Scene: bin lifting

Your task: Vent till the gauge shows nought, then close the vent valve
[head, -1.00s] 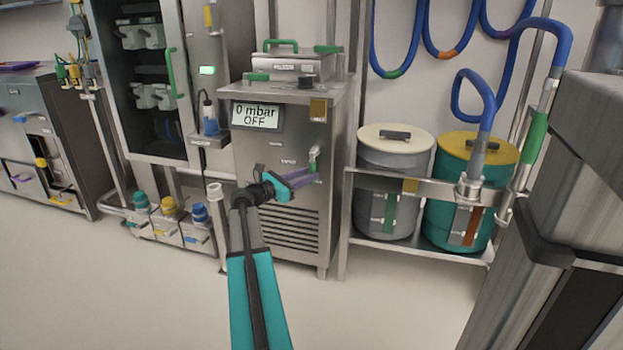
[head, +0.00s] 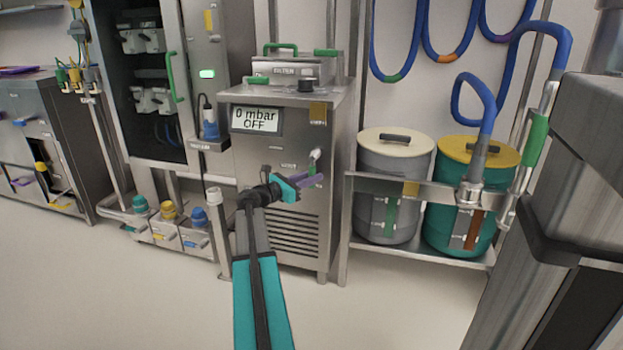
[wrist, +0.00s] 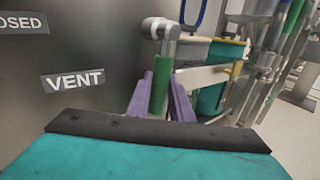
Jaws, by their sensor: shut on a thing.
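The gauge (head: 256,119) on the front of the steel cabinet reads "0 mbar" and "OFF" in the head view. The vent valve (head: 315,160) is a small silver fitting on that front, below and right of the gauge. In the wrist view its green lever (wrist: 160,84) hangs from the silver pivot, beside a "VENT" label. My gripper (head: 316,181) has purple fingers and a teal body and reaches the valve from the left. In the wrist view the fingers of my gripper (wrist: 160,100) stand either side of the green lever, shut on it. The lever's lower end is hidden.
A cut-off label ending "OSED" (wrist: 24,23) is above "VENT". Right of the cabinet, a rack (head: 352,183) holds a grey drum (head: 376,166) and a teal drum (head: 435,190) with a blue hose. Several bottles stand low at left. The floor in front is clear.

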